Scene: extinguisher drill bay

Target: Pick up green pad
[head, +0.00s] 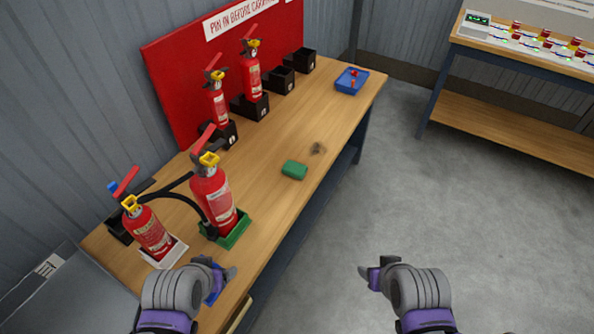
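The green pad (294,170) lies flat on the wooden bench top, near its front edge and to the right of the large extinguisher. My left gripper (225,273) is low over the near end of the bench, well apart from the pad, with a blue object (213,292) partly hidden behind it; I cannot tell whether the two touch. My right gripper (368,273) is over the grey floor to the right of the bench, apart from everything. The finger gap of either gripper is not clear from this angle.
A large extinguisher (213,195) stands in a green tray (236,236), and a smaller one (150,232) stands in a white tray. More extinguishers line the red board (180,85). A dark smudge (317,148) and a blue tray (351,81) lie beyond the pad. Floor at right is clear.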

